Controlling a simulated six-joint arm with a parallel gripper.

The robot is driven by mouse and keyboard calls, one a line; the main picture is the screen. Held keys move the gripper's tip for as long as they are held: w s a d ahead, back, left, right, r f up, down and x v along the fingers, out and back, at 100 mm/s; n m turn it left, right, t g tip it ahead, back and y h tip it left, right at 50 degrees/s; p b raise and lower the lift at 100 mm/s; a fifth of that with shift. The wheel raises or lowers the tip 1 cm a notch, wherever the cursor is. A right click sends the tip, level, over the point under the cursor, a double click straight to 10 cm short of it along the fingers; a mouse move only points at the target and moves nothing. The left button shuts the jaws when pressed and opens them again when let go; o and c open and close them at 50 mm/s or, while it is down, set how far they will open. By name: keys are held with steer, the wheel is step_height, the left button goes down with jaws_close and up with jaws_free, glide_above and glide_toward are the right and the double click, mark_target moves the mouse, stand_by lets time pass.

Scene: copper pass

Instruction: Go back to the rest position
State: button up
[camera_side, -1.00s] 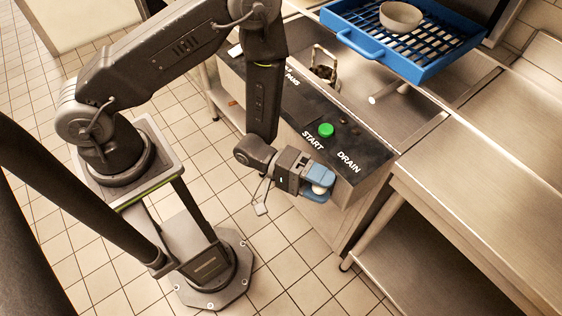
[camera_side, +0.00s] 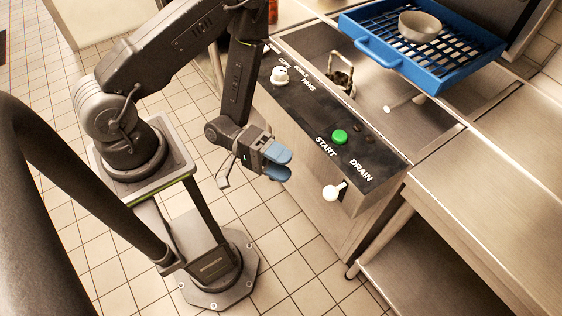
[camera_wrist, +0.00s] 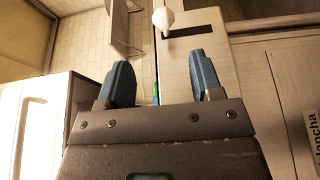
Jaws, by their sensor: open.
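My gripper (camera_side: 277,164) has blue fingertips and is open and empty. In the side view it hangs in front of the machine's black control panel (camera_side: 372,172), to the left of the white drain knob (camera_side: 334,191) and apart from it. In the wrist view the two blue fingers (camera_wrist: 160,80) stand apart with nothing between them. A white knob (camera_wrist: 163,18) shows beyond them at the top, its lever pointing to one side.
The panel also carries a green start button (camera_side: 340,137) and a white dial (camera_side: 280,74). A blue rack (camera_side: 378,58) holding a bowl (camera_side: 420,26) is at the upper right. A steel table (camera_side: 480,215) stands at the right. Tiled floor (camera_side: 290,270) is open below the gripper.

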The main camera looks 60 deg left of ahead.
steer(key=d+r+m+g+y, duration=0.1)
steer(key=d+m+g+y, duration=0.2)
steer(key=d+m+y, duration=0.35)
steer(key=w+a+r+t+y, duration=0.2)
steer(key=w+a+r+y, duration=0.1)
steer(key=a+r+y, duration=0.3)
steer(key=w+a+r+t+y, duration=0.2)
steer(key=w+a+r+y, duration=0.15)
steer(key=a+r, duration=0.45)
steer(key=s+a+r+n+g, duration=0.2)
steer(key=s+a+r, duration=0.1)
steer(key=s+r, duration=0.7)
steer(key=shift+s+a+r+y, duration=0.25)
steer(key=shift+s+r+y, duration=0.05)
steer(key=shift+s, duration=0.25)
